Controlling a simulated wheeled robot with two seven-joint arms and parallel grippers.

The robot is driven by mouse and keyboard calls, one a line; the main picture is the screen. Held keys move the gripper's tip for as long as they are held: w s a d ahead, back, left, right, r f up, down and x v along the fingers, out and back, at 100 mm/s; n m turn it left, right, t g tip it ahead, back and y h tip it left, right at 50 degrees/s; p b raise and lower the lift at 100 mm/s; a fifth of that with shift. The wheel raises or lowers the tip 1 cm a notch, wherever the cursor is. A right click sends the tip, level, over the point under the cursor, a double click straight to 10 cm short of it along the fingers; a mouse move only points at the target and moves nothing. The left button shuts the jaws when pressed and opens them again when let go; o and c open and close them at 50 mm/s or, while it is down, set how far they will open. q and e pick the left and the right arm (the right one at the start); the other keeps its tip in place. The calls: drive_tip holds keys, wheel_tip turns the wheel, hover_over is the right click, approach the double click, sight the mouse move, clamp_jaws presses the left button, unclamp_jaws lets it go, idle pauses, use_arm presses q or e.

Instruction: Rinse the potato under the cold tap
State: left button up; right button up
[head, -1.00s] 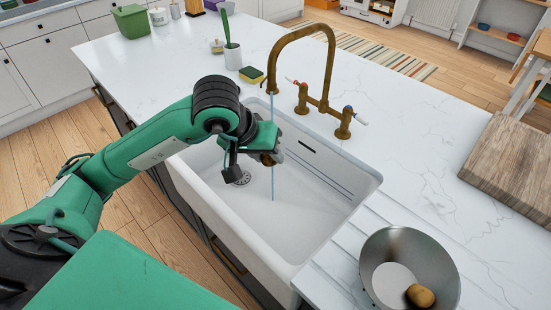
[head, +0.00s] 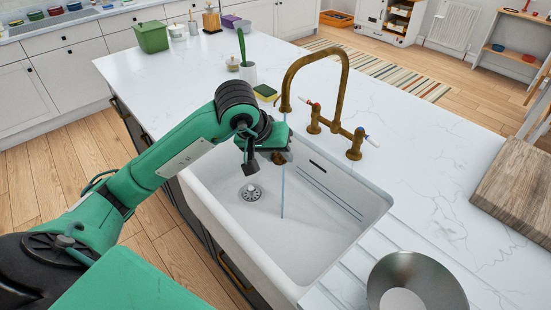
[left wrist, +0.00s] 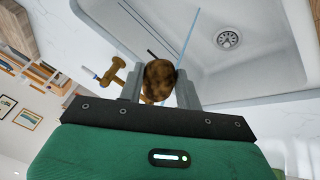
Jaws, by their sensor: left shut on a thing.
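The brown potato (left wrist: 159,80) is between the fingers of my left gripper (left wrist: 160,92), which is shut on it. In the head view my left gripper (head: 277,150) is over the sink (head: 320,235), below the spout of the brass tap (head: 343,85), and mostly hides the potato. A thin blue water stream (head: 283,195) falls from the spout into the sink. In the left wrist view the stream (left wrist: 188,40) meets the potato's right edge; I cannot tell whether it strikes it. The tap has a red-marked lever (head: 314,106) and a blue-marked lever (head: 366,137). My right gripper is out of view.
A metal bowl (head: 440,270) stands on the worktop at bottom right, partly cut off. A wooden board (head: 515,190) lies at the right. A sponge (head: 265,92) and a cup with a green brush (head: 248,72) stand behind the sink. The drain (head: 251,193) is clear.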

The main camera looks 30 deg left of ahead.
use_arm(q)
drive_tip(key=w, duration=0.2)
drive_tip(key=w+a, duration=0.1)
drive_tip(key=shift+w+a+f, duration=0.1)
drive_tip(key=shift+w+f, duration=0.05)
drive_tip(key=shift+f, duration=0.25)
drive_tip(key=shift+w+a+f+b, duration=0.1)
drive_tip(key=shift+w+a+b, duration=0.2)
drive_tip(key=shift+w, duration=0.25)
drive_tip(key=shift+w+a+f+b, duration=0.2)
drive_tip(key=shift+w+b, duration=0.15)
drive_tip(key=shift+w, duration=0.25)
drive_tip(key=shift+w+a+f+b, duration=0.1)
drive_tip(key=shift+w+a+b, duration=0.2)
drive_tip(key=shift+w, duration=0.25)
drive_tip(key=shift+w+d, duration=0.1)
drive_tip(key=shift+d, duration=0.1)
drive_tip(key=shift+w+d+b, duration=0.15)
drive_tip(key=shift+d+b, duration=0.15)
drive_tip(key=shift+d, duration=0.15)
drive_tip(key=shift+a, duration=0.15)
drive_tip(key=shift+s+a+b, duration=0.25)
drive_tip(key=shift+a+b, duration=0.2)
drive_tip(key=shift+b, duration=0.05)
